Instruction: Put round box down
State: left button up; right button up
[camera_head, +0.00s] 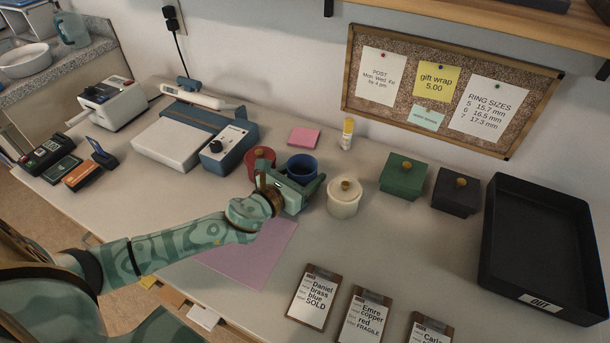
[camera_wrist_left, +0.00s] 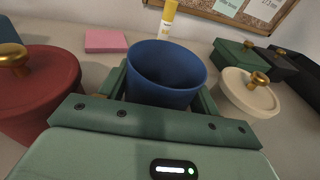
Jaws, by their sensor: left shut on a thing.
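My left gripper (camera_head: 300,185) is shut on an open, lidless blue round box (camera_head: 301,167). In the left wrist view the blue box (camera_wrist_left: 165,75) is upright, with green fingers on both sides of it. I cannot tell whether its base touches the table. A red round box with a brass knob (camera_head: 261,160) is just left of it, partly hidden by my gripper. A cream round box with a brass knob (camera_head: 344,198) stands just to its right, apart from the gripper. My right gripper is not in view.
A green square box (camera_head: 403,177), a black square box (camera_head: 456,192) and a black OUT tray (camera_head: 540,250) stand to the right. A pink mat (camera_head: 250,255) lies in front. Clipboards (camera_head: 313,297) line the front edge. A glue stick (camera_head: 346,134) stands behind.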

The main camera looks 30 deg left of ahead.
pick_arm(q)
jog(key=shift+s+r, duration=0.1)
jog(key=shift+r, duration=0.1)
jog(key=shift+f, duration=0.35)
jog(key=o, duration=1)
jog(key=shift+r, duration=0.1)
jog(key=shift+r, duration=0.2)
jog(key=shift+s+r, duration=0.15)
jog(key=shift+s, duration=0.1)
jog(key=p+v, duration=0.1)
jog(key=v, duration=1)
jog(key=shift+s, duration=0.25)
